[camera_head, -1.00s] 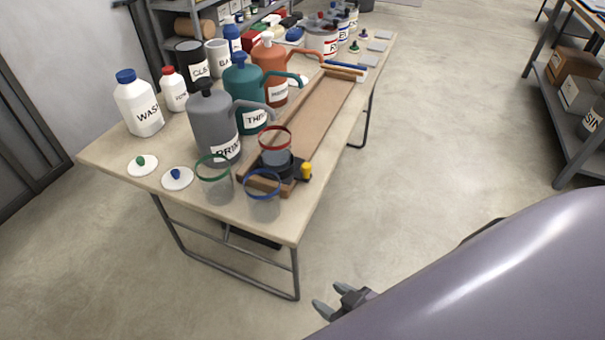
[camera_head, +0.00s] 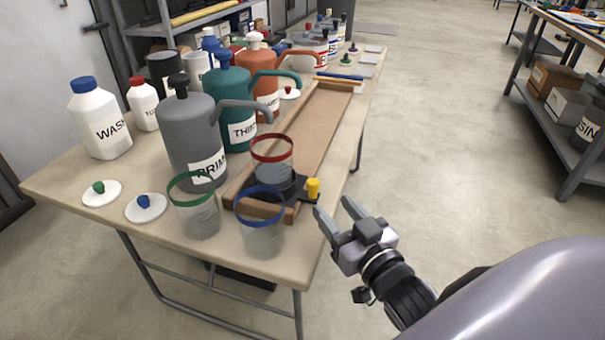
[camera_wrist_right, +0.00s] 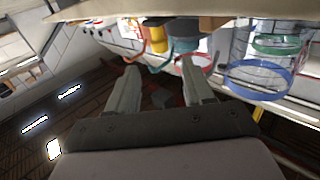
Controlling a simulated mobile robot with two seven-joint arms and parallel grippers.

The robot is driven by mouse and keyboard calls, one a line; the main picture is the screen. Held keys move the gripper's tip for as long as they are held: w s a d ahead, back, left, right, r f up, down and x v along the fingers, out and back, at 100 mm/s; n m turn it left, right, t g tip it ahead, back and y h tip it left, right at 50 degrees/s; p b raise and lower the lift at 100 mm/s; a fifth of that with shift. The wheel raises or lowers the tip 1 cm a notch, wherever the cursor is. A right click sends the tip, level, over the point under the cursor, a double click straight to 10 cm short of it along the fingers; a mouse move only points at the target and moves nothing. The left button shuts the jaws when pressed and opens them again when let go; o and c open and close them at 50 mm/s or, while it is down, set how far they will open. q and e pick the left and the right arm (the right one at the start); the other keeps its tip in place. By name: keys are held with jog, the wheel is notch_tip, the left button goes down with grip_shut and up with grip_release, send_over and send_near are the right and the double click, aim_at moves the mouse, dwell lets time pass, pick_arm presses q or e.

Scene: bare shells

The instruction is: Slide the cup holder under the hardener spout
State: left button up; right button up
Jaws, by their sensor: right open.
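The dark cup holder (camera_head: 294,190) with a yellow knob (camera_head: 313,188) sits at the near end of a long wooden track (camera_head: 306,125). A clear cup with a red rim (camera_head: 273,171) stands in it. The orange-red can (camera_head: 266,82), its label partly hidden, has its spout (camera_head: 300,53) reaching over the track farther back, beyond the teal can (camera_head: 233,100) and the grey can (camera_head: 190,130). My right gripper (camera_head: 335,207) is open and empty, off the table's right edge, close to the right of the knob and apart from it. My left gripper is not in view.
A blue-rimmed cup (camera_head: 262,238) and a green-rimmed cup (camera_head: 195,216) stand at the table's near edge, beside the track's near end. Lids (camera_head: 146,209) and white bottles (camera_head: 97,122) stand to the left. The floor right of the table (camera_head: 440,150) is clear.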

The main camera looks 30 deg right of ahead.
aim_at(316, 187)
jog(key=shift+w+d, duration=0.1)
jog(key=shift+w, duration=0.95)
jog(key=shift+w+d, duration=0.2)
jog(key=shift+w, duration=2.4)
grip_shut()
